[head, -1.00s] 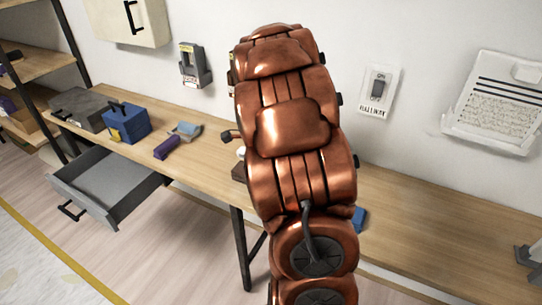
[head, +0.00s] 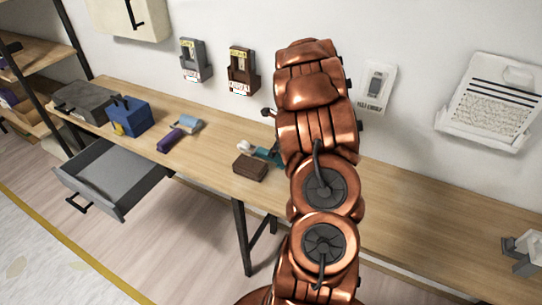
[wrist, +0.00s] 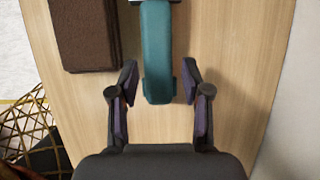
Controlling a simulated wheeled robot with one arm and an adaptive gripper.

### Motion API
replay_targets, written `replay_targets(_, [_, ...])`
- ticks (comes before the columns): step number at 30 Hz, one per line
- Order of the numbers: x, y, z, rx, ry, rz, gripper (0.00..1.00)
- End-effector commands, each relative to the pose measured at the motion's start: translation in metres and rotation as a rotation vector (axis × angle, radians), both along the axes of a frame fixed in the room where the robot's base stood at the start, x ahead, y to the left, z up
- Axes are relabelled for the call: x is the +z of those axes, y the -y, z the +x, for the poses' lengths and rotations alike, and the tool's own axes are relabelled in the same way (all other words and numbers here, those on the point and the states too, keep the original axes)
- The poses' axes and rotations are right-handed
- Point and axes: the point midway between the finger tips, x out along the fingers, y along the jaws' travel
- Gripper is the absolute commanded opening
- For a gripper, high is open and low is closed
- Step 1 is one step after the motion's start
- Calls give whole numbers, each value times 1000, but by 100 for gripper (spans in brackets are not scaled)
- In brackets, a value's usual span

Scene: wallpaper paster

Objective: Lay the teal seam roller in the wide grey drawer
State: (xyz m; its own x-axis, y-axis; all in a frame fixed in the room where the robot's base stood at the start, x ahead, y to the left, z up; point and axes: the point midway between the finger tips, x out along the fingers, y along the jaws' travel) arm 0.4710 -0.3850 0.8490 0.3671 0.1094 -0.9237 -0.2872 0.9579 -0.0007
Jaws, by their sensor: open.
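The teal seam roller (head: 267,155) lies on the wooden bench beside my arm, its right part hidden by the arm in the head view. In the wrist view its teal handle (wrist: 157,45) runs down from the top edge, with the handle's near end between the fingers. My gripper (wrist: 158,78) is open, one finger on each side of the handle with a gap to both. My arm hides the gripper in the head view. The wide grey drawer (head: 88,196) is pulled out below the bench's left end and looks empty.
A brown block (head: 250,168) lies close by the roller; it also shows in the wrist view (wrist: 88,35). Further left are a purple item (head: 169,140), a blue box (head: 126,116) and a dark grey box (head: 85,101). The bench (head: 430,215) to the right is mostly clear.

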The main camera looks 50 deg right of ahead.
Motion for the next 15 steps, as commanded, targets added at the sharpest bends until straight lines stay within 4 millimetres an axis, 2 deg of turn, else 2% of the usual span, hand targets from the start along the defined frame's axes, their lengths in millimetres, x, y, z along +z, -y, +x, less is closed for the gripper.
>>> replay_targets(9, [-30, -8, 15, 2, -2, 3, 48])
replay_targets(15, [-36, -8, 17, 0, -1, 1, 48])
